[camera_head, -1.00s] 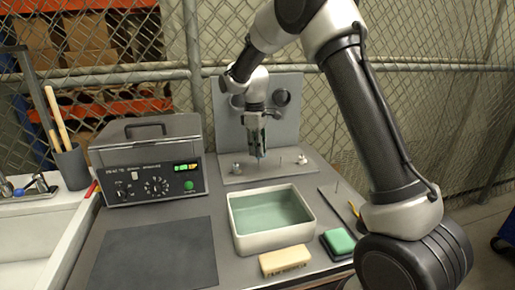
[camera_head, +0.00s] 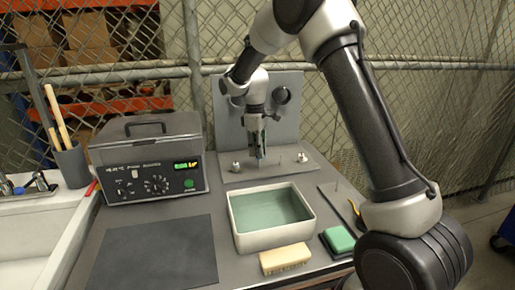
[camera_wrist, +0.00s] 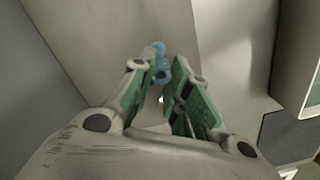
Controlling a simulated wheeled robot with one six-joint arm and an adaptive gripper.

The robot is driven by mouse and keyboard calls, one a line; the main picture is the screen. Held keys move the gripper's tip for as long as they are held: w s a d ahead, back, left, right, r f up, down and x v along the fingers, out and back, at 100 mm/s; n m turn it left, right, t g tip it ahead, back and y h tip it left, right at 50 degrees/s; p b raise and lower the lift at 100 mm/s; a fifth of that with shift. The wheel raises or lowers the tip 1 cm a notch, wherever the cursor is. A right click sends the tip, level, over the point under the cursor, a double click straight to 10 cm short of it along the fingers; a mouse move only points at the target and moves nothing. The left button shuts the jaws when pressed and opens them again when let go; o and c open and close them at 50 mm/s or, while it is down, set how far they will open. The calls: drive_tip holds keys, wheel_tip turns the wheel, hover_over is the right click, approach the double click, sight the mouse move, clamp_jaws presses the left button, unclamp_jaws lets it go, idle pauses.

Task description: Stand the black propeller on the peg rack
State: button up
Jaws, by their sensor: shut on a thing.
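My gripper (camera_head: 259,148) points down over the grey base plate at the back of the bench. Its green-padded fingers (camera_wrist: 162,95) are shut on a small blue piece (camera_wrist: 159,68), which shows at their tips. A blue spot (camera_head: 262,155) also shows there in the head view. I cannot make out a black propeller for certain. A dark round part (camera_head: 282,96) shows against the upright grey panel behind my gripper. A dark plate with a thin upright peg (camera_head: 337,187), possibly the peg rack, lies right of the basin and is partly hidden by my arm.
The base plate (camera_head: 238,178) carries small silver knobs (camera_head: 237,167) and an upright panel (camera_head: 230,110). A water-filled basin (camera_head: 270,243) stands in front. A grey control box (camera_head: 150,160), a dark mat (camera_head: 150,255), a brush (camera_head: 285,259) and a green pad (camera_head: 338,240) surround it.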

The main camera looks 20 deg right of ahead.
drive_tip(key=shift+f, duration=1.8)
idle(1.2)
drive_tip(key=o, duration=0.9)
drive_tip(key=shift+r, duration=0.15)
drive_tip(key=shift+r, duration=3.9)
